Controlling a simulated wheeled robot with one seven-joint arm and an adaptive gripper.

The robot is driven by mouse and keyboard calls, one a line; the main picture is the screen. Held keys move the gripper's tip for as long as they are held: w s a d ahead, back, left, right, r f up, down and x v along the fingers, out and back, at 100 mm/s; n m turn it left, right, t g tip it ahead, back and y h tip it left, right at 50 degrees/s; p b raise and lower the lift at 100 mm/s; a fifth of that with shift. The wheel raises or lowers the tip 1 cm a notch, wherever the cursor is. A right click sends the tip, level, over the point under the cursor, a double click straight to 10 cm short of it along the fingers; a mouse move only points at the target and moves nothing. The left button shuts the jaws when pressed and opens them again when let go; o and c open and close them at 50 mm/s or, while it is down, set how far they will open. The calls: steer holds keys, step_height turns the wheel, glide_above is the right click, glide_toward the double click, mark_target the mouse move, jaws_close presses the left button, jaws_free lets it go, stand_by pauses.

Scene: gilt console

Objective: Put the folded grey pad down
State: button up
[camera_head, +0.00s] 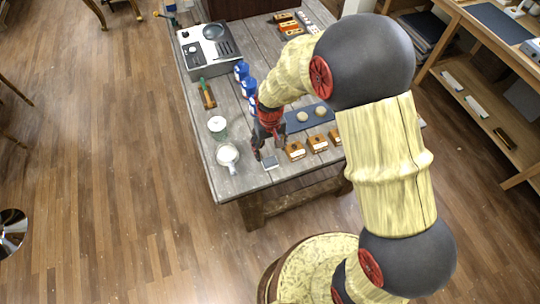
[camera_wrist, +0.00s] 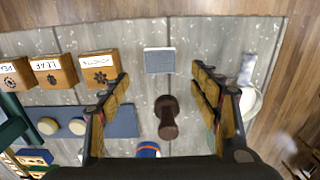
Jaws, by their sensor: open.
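The folded grey pad (camera_head: 269,162) lies flat on the grey wooden table near its front edge. In the wrist view the pad (camera_wrist: 159,61) shows a grey face and a white edge, and nothing holds it. My gripper (camera_head: 264,153) is just behind the pad in the head view. In the wrist view my gripper (camera_wrist: 162,82) has its fingers spread wide, open and empty, with the pad ahead of the gap between them. I cannot tell the exact height of the fingertips above the table.
A dark brown knobbed object (camera_wrist: 167,117) stands between the fingers in the wrist view. Small wooden boxes (camera_head: 295,151) stand right of the pad. A white mug (camera_head: 228,155) and a cup (camera_head: 217,125) stand left. A dark blue mat (camera_head: 301,125) holds two round pieces.

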steer(key=shift+r, duration=2.35)
steer(key=s+d+r+m+t, duration=0.1)
steer(key=s+d+r, duration=0.25)
steer(key=r, duration=0.55)
steer(key=s+d+r+m+t, duration=0.1)
steer(key=s+d+r+t, duration=0.2)
steer(key=r, duration=0.6)
steer(key=s+d+r, duration=0.4)
steer(key=s, duration=0.2)
steer(key=s+d+r+m+t, duration=0.1)
steer(key=s+d+r, duration=0.2)
steer(key=s+r, duration=0.2)
steer(key=s, duration=0.2)
steer(key=shift+s+d+r+t, duration=0.2)
steer(key=shift+s+d+t, duration=0.1)
steer(key=shift+d, duration=0.1)
step_height(320, 180, down, 15)
steer(key=b, duration=1.4)
steer(key=shift+r+b, duration=0.15)
steer(key=shift+b, duration=0.25)
